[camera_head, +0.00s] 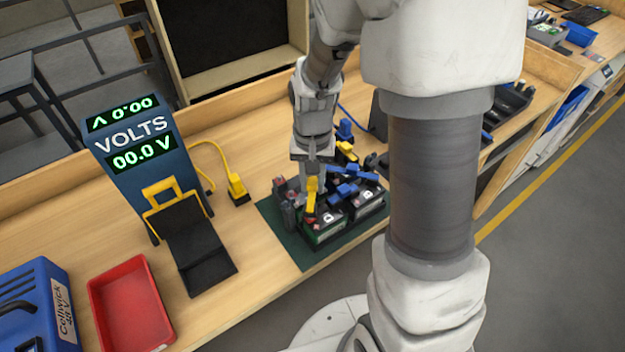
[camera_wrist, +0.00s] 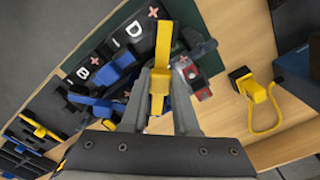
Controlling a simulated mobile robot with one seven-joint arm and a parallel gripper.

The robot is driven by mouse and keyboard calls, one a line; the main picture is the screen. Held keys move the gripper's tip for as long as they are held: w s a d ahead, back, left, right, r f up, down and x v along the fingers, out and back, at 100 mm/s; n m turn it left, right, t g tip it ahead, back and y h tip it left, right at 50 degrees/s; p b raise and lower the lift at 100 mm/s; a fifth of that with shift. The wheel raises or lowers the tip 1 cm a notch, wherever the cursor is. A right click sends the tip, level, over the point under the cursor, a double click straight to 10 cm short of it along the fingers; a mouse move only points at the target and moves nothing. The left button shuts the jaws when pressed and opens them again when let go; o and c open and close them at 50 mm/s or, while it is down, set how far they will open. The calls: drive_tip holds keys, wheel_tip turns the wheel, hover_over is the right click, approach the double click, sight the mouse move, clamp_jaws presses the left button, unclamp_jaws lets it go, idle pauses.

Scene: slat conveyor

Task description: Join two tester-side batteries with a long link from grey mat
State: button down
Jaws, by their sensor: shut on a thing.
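My gripper (camera_head: 309,180) is shut on a yellow link (camera_head: 311,187), held upright over the group of batteries. In the wrist view the yellow link (camera_wrist: 163,45) stands between the fingers (camera_wrist: 160,88). The dark batteries (camera_head: 326,233) stand close together on a green mat (camera_head: 285,238). Their tops carry letters and red plus marks in the wrist view (camera_wrist: 108,58). Blue links (camera_head: 347,190) lie across some batteries. Whether the yellow link touches a terminal, I cannot tell. The blue tester (camera_head: 135,150) stands to the left and reads 00.0 V.
A yellow plug (camera_head: 237,188) on a cord lies between tester and batteries. A black pad (camera_head: 200,250) lies before the tester. A red tray (camera_head: 130,310) and a blue case (camera_head: 35,305) stand at lower left. A black rack (camera_head: 510,105) is at the right.

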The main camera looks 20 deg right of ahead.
drive_tip(key=shift+f+b, duration=1)
drive_tip(key=shift+f, duration=0.25)
drive_tip(key=c, duration=0.6)
unclamp_jaws()
drive_tip(key=shift+r, duration=0.1)
drive_tip(key=shift+r, duration=0.1)
wheel_tip(320, 180, up, 17)
drive_tip(key=shift+r, duration=0.1)
drive_tip(key=s+r+n+t, duration=0.1)
drive_tip(key=s+t, duration=0.1)
drive_tip(key=s, duration=0.2)
drive_tip(key=s+r+n+t, duration=0.1)
drive_tip(key=s+n, duration=0.1)
drive_tip(key=s, duration=0.3)
drive_tip(key=s+r+n+t, duration=0.1)
drive_tip(key=s+t, duration=0.1)
drive_tip(key=s, duration=0.3)
drive_tip(key=shift+r+t, duration=0.3)
drive_tip(key=shift+r, duration=0.1)
